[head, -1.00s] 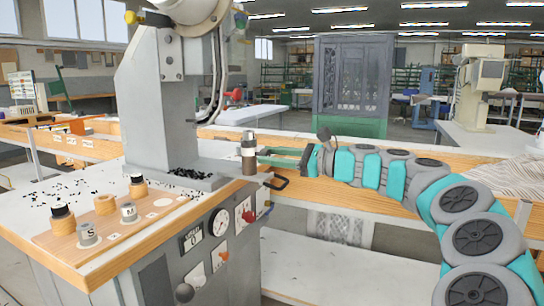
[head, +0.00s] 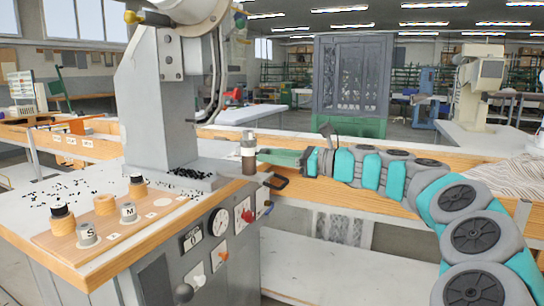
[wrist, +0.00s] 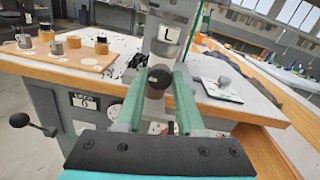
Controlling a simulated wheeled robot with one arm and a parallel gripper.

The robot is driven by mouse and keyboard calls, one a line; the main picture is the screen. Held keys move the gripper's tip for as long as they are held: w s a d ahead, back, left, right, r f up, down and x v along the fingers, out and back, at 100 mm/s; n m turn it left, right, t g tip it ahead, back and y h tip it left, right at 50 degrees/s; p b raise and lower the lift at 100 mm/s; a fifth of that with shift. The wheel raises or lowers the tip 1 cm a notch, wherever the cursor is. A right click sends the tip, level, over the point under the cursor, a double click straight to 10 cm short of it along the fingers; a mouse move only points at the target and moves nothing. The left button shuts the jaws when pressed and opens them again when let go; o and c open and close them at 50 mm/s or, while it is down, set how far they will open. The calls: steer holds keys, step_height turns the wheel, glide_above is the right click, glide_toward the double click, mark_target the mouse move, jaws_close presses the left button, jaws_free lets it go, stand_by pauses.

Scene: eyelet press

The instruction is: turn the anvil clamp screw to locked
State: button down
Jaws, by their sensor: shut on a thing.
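The anvil clamp screw shows in the wrist view as a round dark knob (wrist: 157,82) below the steel anvil piece marked L (wrist: 168,34). My gripper (wrist: 158,76) has one green finger on each side of the knob and is shut on it. In the head view my gripper (head: 262,156) reaches in level from the right, its tips against the post (head: 249,150) with a silver top and brown lower part at the press table's edge. The screw is hidden there behind the fingers. I see no readable locked mark.
The wooden rack (head: 110,222) on the press table holds dies marked S and M. Dials and knobs line the press front (head: 205,250). Loose black eyelets lie on the tabletop.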

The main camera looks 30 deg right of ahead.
steer(key=c, duration=0.5)
jaws_free()
steer(key=v, duration=0.7)
steer(key=shift+s+d+f+b, duration=0.1)
steer(key=shift+s+d+b, duration=0.15)
steer(key=shift+b, duration=0.05)
steer(key=shift+a, duration=0.1)
